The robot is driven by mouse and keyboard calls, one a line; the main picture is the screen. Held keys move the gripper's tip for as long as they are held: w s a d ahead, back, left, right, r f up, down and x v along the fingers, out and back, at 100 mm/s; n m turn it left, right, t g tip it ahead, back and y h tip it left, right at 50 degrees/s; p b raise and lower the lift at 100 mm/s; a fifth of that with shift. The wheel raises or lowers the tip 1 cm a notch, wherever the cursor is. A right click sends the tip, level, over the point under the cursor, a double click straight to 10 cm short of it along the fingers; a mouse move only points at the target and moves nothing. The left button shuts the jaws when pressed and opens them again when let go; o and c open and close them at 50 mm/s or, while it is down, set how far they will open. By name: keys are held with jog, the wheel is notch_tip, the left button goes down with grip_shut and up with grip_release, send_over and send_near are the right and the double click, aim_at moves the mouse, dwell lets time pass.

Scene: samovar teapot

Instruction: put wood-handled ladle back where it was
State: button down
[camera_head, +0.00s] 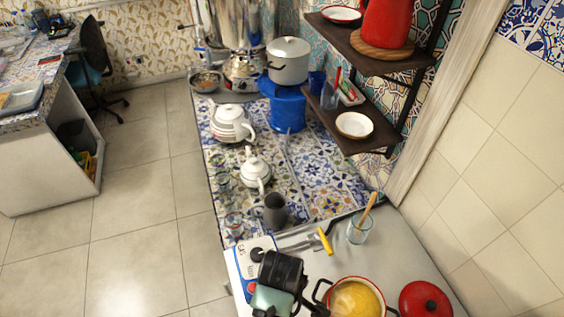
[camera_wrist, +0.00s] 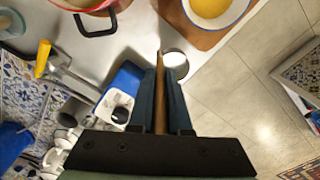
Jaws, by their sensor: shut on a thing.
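My gripper (camera_wrist: 160,75) is shut on the wooden handle of the wood-handled ladle (camera_wrist: 160,105), which lies along the line between the two fingers in the wrist view. A round metal-rimmed shape with a pale inside shows just past the right fingertip; it looks like the ladle's bowl, but its join to the handle is hidden. In the head view my dark wrist parts hang at the bottom centre, beside the white and blue hot plate (camera_head: 249,262), and hide the ladle.
A red-rimmed pot (camera_head: 333,284) with yellow food and a red lid (camera_head: 425,299) are at the counter's front. A glass (camera_head: 359,232) holds a wooden handle. Bare counter (camera_head: 395,245) lies right of the glass.

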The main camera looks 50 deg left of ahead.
jog(key=shift+f, duration=1.75)
jog(key=c, duration=0.9)
grip_release()
jog(key=shift+o, duration=0.2)
notch_tip(320, 180, up, 12)
jog(key=shift+r, duration=0.15)
